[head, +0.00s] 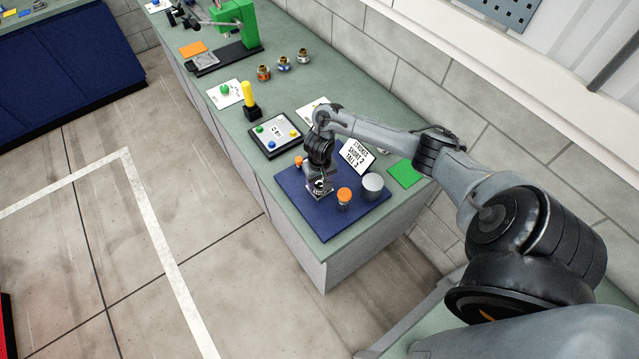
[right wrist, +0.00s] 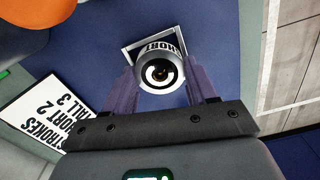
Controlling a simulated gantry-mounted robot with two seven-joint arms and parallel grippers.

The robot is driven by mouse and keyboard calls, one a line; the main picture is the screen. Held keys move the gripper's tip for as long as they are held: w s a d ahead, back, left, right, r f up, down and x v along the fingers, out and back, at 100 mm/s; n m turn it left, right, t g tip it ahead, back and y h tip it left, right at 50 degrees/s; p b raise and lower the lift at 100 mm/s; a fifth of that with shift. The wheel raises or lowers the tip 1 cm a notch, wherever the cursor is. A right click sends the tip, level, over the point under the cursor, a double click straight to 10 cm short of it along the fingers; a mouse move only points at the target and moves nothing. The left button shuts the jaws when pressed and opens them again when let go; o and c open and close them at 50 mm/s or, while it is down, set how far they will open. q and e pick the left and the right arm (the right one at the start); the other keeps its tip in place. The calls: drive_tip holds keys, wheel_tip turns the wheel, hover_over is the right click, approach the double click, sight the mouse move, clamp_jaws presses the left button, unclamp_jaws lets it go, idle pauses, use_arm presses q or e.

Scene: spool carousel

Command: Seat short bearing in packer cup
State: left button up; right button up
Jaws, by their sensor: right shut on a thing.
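My right gripper (head: 318,184) is low over the blue mat (head: 290,190). In the right wrist view the right gripper (right wrist: 163,88) is shut on a small round bearing (right wrist: 161,73) with a pale ring face and a dark centre. The bearing is over or in a square metal holder (right wrist: 131,51) marked SHORT; I cannot tell whether it touches the holder. In the head view the holder (head: 320,193) is partly hidden by the gripper. A grey cylinder (head: 372,185), possibly the packer cup, stands to the right. My left gripper is not in view.
An orange-topped jar (head: 344,196) stands close right of the gripper. A sign (head: 357,155) reads STROKES SHORT 2 TALL 3. A button panel (head: 276,135), yellow-handled lever (head: 249,98) and green pad (head: 404,173) are nearby. The mat's front left is clear.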

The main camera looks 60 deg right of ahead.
drive_tip(key=shift+f, duration=0.25)
drive_tip(key=shift+f, duration=0.1)
drive_tip(key=o, duration=1.3)
